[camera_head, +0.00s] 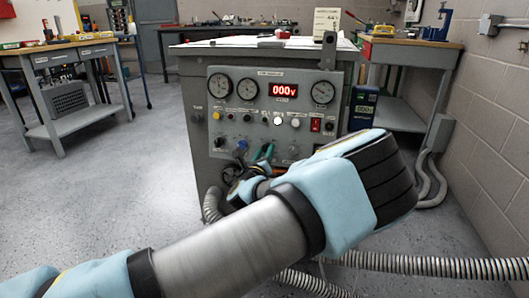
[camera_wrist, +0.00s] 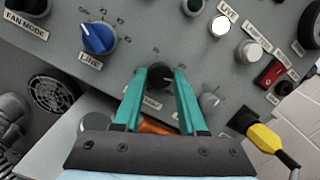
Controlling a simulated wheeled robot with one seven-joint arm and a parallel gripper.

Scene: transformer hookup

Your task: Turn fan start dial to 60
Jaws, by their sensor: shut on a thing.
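A grey control panel (camera_head: 216,151) stands ahead, with gauges, knobs and a red display reading 000. In the wrist view my gripper (camera_wrist: 161,84) has its two teal fingers on either side of a black dial (camera_wrist: 159,73) and is shut on it. The dial's label, just below it, is partly hidden between the fingers, so I cannot read whether it says fan start. The dial's exact pointer angle is unclear. In the head view my gripper (camera_head: 264,153) reaches the panel's lower middle, and my arm hides part of that area.
A blue LINE knob (camera_wrist: 98,38) is left of the dial and a grey knob (camera_wrist: 209,101) right of it. A yellow plug with a cable (camera_wrist: 262,135) juts out at the lower right. Corrugated hoses (camera_head: 430,264) lie on the floor; the floor at left is open.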

